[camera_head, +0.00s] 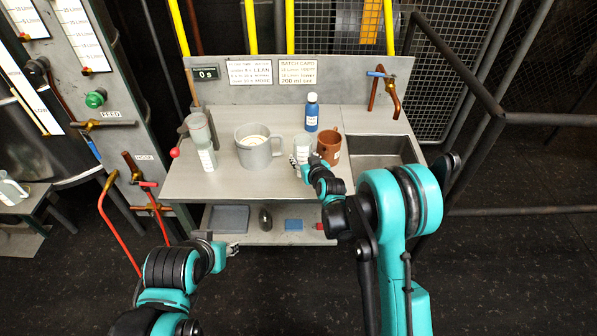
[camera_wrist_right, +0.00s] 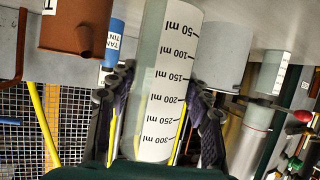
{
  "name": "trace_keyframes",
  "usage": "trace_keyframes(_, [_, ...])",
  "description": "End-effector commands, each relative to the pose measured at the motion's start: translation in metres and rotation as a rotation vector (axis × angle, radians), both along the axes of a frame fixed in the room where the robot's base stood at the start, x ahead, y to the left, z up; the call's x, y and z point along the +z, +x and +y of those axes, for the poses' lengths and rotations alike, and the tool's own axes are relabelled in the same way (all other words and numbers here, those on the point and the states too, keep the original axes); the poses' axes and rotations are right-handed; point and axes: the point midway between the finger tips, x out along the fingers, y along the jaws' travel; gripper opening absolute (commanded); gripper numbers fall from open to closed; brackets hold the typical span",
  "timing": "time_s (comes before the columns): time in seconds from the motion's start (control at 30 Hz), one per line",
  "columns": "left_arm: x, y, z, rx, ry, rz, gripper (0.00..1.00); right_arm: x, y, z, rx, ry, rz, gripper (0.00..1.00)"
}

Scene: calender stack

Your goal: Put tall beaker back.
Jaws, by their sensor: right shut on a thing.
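The tall clear beaker (camera_head: 304,143) with a white ml scale is upright over the bench, between the grey mug and the brown jug. In the right wrist view, which looks upside down, the beaker (camera_wrist_right: 172,85) fills the middle, with fingers pressed on both sides. My right gripper (camera_head: 301,165) is shut on it from the front. I cannot tell whether its base touches the bench. My left gripper (camera_head: 232,249) is low in front of the bench, away from the objects; its fingers are too small to read.
The bench (camera_head: 235,186) holds a large grey mug (camera_head: 258,155), a brown jug (camera_head: 329,147), a blue bottle (camera_head: 312,112) and a labelled vessel under a dispenser (camera_head: 197,130). A sink (camera_head: 372,151) is at the right. The bench front left of my right gripper is clear.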

Motion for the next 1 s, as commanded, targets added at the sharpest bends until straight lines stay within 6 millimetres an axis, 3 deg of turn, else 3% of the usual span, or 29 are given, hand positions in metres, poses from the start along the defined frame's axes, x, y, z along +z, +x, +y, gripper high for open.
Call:
trace_keyframes(0.1, [-0.006,0.000,0.000,0.000,0.000,0.000,0.40,-0.009,0.005,0.013,0.000,-0.001,-0.001,0.12])
trace_keyframes(0.27, [-0.010,0.000,0.000,0.000,0.000,0.000,0.40,-0.017,0.007,0.016,-0.002,0.000,-0.001,0.12])
trace_keyframes(0.5, [-0.029,0.000,0.000,0.000,0.000,0.000,0.40,-0.051,0.007,0.016,-0.002,0.000,-0.001,0.12])
trace_keyframes(0.87, [-0.027,0.000,0.000,0.000,0.000,0.000,0.40,-0.052,0.006,0.016,-0.001,0.001,0.000,0.12])
trace_keyframes(0.9, [-0.027,0.000,0.000,0.000,0.000,0.000,0.40,-0.052,0.006,0.016,-0.001,0.001,0.000,0.60])
trace_keyframes(0.93, [-0.027,0.000,0.000,0.000,0.000,0.000,0.40,-0.052,0.006,0.016,-0.001,0.001,0.000,0.68])
trace_keyframes(1.0, [-0.027,0.000,0.000,0.000,0.000,0.000,0.40,-0.052,0.006,0.016,-0.001,0.001,0.000,0.70])
